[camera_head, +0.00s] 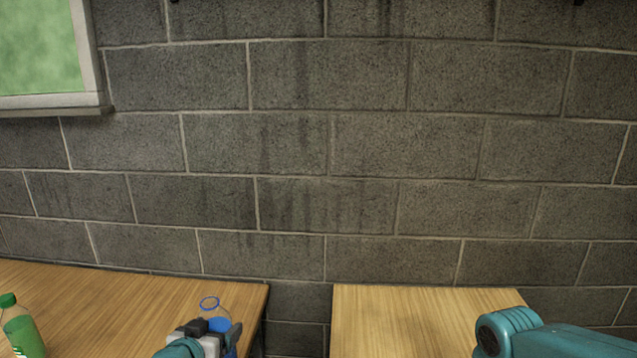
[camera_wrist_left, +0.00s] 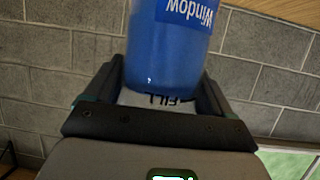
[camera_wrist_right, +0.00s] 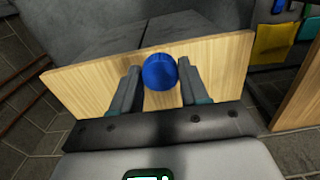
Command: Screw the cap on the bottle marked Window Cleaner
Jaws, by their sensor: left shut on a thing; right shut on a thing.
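The bottle marked Window (camera_wrist_left: 170,50) holds blue liquid; the rest of its label is out of view. It also shows in the head view (camera_head: 219,325), with an open, blue-ringed mouth above the left table. My left gripper (camera_head: 206,332) is shut around this bottle, and both fingers flank it in the left wrist view. A round blue cap (camera_wrist_right: 160,71) sits between the fingertips of my right gripper (camera_wrist_right: 157,80), which is shut on it. The head view shows only my right arm at the lower right; its gripper and the cap are hidden there.
A bottle of green liquid with a green cap (camera_head: 22,330) stands on the left wooden table (camera_head: 110,300). A second wooden table (camera_head: 410,315) stands to the right across a gap, its visible top clear. A grey block wall (camera_head: 330,150) is behind both.

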